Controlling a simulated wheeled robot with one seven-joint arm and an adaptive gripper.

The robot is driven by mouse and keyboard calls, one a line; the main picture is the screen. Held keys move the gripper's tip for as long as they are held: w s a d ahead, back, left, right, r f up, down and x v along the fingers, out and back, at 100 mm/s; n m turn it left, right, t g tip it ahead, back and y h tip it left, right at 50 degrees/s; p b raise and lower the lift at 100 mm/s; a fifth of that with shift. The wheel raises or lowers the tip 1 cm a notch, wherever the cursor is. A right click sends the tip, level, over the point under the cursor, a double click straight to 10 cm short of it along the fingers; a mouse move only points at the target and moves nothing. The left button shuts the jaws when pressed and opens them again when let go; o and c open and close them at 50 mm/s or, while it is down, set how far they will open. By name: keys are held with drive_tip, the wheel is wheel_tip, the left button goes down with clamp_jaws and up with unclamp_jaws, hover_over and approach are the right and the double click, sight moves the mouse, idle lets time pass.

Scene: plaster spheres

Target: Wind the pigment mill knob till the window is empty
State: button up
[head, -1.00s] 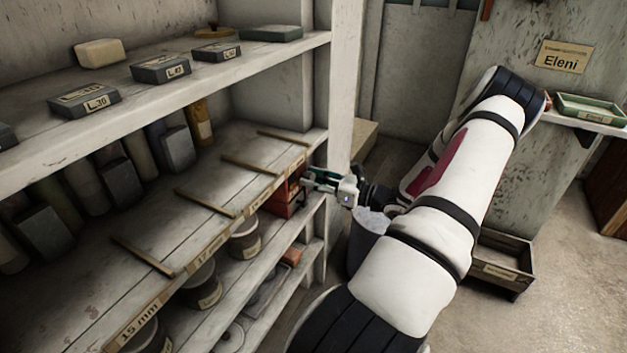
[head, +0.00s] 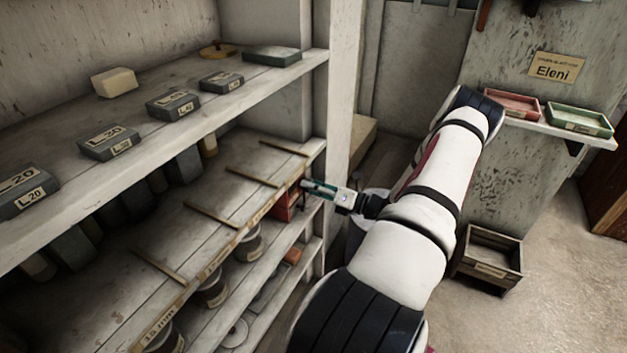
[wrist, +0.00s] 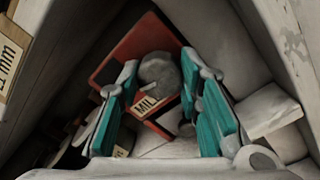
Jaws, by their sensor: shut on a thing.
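The pigment mill (head: 284,207) is a red box on the shelf below the slatted one, at its right end, mostly hidden by my gripper and the shelf edge in the head view. In the wrist view, the red mill (wrist: 122,58) carries a label reading "MIL". A grey round knob (wrist: 159,76) on its face sits between my two teal fingertips. My gripper (head: 308,184) reaches in from the right, and it is shut on the knob in the wrist view (wrist: 160,72). I cannot make out the mill's window.
The upper shelf (head: 215,105) holds several dark labelled blocks and a pale block (head: 114,82). A white post (head: 343,90) stands close beside my gripper. A red tray (head: 513,105) and a green tray (head: 578,120) sit on a wall ledge. A wooden crate (head: 490,262) stands on the floor.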

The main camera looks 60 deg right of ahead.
drive_tip(key=shift+m+h+p, duration=0.5)
drive_tip(key=shift+m+p, duration=2)
drive_tip(key=shift+m, duration=6.5)
drive_tip(key=o, duration=1.2)
drive_tip(key=shift+s, duration=0.1)
drive_tip(key=s, duration=1.2)
drive_tip(key=shift+d+f, duration=0.2)
drive_tip(key=shift+d, duration=0.1)
